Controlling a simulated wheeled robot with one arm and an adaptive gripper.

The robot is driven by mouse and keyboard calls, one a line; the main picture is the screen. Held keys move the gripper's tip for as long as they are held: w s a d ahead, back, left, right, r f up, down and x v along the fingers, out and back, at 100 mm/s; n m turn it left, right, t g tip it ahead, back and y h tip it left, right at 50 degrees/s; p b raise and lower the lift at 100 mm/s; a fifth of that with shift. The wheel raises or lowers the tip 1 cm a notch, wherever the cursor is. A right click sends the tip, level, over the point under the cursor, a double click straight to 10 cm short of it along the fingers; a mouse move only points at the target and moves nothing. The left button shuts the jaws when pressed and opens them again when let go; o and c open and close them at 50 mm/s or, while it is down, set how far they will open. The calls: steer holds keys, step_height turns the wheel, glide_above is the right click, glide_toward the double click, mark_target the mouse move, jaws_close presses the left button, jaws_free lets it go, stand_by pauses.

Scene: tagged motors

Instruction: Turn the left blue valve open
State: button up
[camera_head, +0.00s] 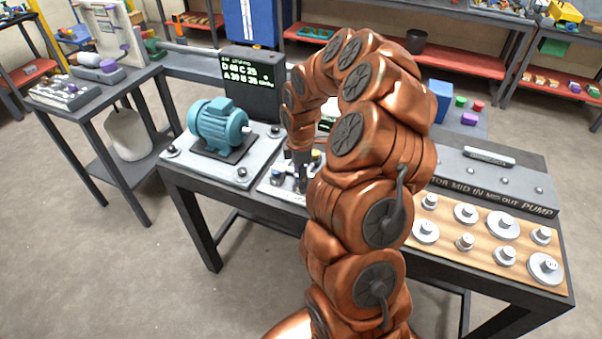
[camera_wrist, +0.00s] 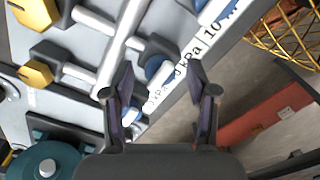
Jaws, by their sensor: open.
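The valve panel (camera_head: 268,188) lies on the bench right of the teal motor, mostly behind my arm. In the wrist view, a blue valve knob (camera_wrist: 131,114) sits low and left, partly behind my gripper's left finger. A second blue knob (camera_wrist: 158,68) sits farther up and right, beside a dark valve body. My gripper (camera_wrist: 163,95) is open and empty above the panel's front edge, with the lower-left blue knob close to its left finger. Contact cannot be told. In the head view my gripper (camera_head: 304,172) points down at the panel.
Yellow valve knobs (camera_wrist: 36,75) and pale pipes (camera_wrist: 108,55) lie left in the wrist view. The teal motor (camera_head: 218,124) stands left of the panel, with a dark display (camera_head: 254,88) behind. A wooden board (camera_head: 485,235) with several metal parts lies right.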

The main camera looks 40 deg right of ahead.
steer(key=shift+c, duration=0.3)
jaws_close()
